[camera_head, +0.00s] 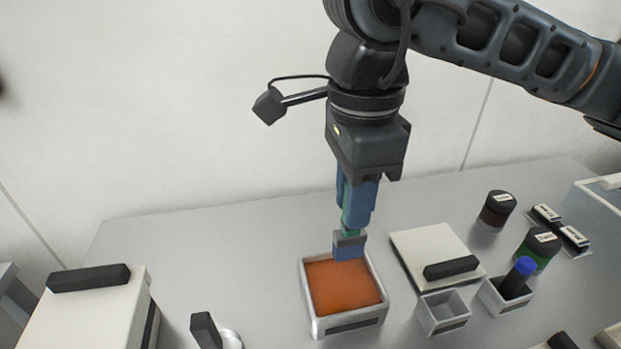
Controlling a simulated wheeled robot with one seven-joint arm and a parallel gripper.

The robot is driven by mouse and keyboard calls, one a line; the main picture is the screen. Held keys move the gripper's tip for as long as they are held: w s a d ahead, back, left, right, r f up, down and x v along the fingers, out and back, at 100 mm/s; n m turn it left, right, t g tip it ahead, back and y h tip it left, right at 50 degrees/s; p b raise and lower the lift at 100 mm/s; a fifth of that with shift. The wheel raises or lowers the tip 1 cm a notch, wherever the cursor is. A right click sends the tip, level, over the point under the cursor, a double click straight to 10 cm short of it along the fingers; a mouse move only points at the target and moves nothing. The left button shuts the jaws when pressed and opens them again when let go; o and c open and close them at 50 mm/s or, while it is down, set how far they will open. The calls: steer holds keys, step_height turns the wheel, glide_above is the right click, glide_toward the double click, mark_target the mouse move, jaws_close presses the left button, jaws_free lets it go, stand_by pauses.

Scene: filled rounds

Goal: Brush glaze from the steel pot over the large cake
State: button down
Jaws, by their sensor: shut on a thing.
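The large cake appears as a flat orange-brown square (340,288) inside a pale square tray (347,327) in the middle of the table. My gripper (355,218) points down over the tray's back right part. It is shut on a tool with a green part between the blue fingers and a blue-grey block (348,246) at its lower end, likely the brush. The block overlaps the back right of the orange surface; I cannot tell whether it touches. No round steel pot is clearly recognizable. A small grey square pot (442,313) stands open, right of the tray.
A second grey pot (503,299) holds a dark, blue-topped item (518,276). A white lidded box (432,252) stands behind the pots. Dark-lidded jars, red-brown (497,209) and green (538,249), stand right. A large white box (95,310) and a black-handled item (207,330) are left.

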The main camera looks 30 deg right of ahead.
mark_target(347, 234)
steer(key=shift+a+f, duration=0.2)
steer(key=shift+a, duration=0.05)
steer(key=shift+f+b, duration=0.65)
steer(key=shift+f, duration=2.1)
steer(key=shift+f+b, duration=0.5)
steer(key=shift+b, duration=0.15)
steer(key=shift+f+b, duration=0.15)
steer(key=shift+b, duration=0.5)
stand_by(1.6)
steer(key=shift+r+p, duration=1.05)
steer(key=shift+r, duration=2.6)
